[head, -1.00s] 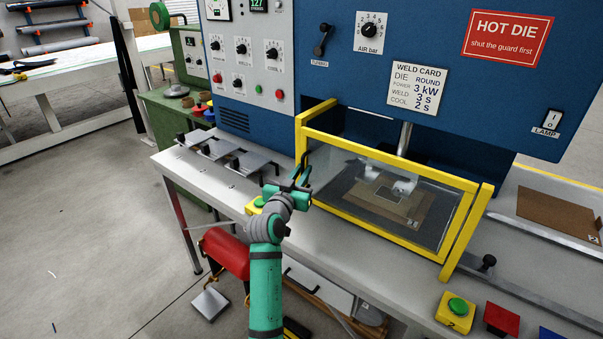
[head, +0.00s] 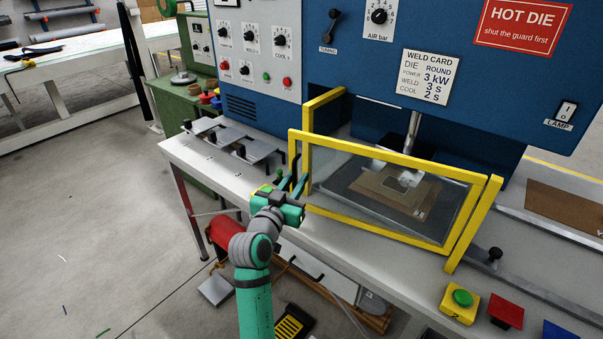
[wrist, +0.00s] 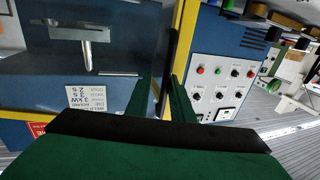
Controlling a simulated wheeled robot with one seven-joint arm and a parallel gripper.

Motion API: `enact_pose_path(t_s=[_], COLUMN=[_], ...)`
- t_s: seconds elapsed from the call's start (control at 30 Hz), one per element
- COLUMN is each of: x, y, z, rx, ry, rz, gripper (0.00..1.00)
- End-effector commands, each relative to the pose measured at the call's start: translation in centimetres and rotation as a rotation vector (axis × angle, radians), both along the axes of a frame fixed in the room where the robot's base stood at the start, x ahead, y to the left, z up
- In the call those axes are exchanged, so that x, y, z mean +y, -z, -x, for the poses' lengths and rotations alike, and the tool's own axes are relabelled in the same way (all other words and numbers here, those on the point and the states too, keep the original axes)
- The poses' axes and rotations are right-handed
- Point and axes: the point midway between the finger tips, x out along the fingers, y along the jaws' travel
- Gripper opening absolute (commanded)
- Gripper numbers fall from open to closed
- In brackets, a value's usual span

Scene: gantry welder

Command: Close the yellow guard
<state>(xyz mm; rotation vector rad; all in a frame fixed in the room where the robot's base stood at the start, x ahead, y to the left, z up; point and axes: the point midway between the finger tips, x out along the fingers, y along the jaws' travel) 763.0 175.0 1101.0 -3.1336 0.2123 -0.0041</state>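The yellow guard (head: 395,158) is a yellow-edged frame with a clear panel at the front of the blue welder. Its right end is at the yellow upright on the right. Its left end stands out from the yellow post (head: 309,118) on the machine, leaving a gap, so it is partly open. A dark upright handle (head: 293,155) is at its left end. My gripper (head: 291,180) is at this handle, and the wrist view shows the dark bar (wrist: 173,50) between the two green fingers (wrist: 161,92). They look closed on it, though the contact is partly hidden.
Behind the guard, a brown workpiece (head: 398,187) lies on the die bed under the press rod (head: 412,132). Button boxes, green on yellow (head: 461,299) and red (head: 506,314), stand at the front right. Grey plates (head: 237,142) lie left. Open floor is at left.

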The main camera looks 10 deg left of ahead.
Motion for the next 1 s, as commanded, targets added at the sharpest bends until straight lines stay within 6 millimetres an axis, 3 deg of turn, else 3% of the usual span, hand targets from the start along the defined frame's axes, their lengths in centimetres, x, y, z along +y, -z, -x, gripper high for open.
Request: enact_pose_path(t_s=[0.47, 1.0], x=[-0.2, -0.2], y=[0.1, 0.2], z=[0.6, 3.8], rx=[0.003, 0.003], ry=[0.005, 0.005], rz=[0.000, 0.001], gripper=[0.17, 0.17])
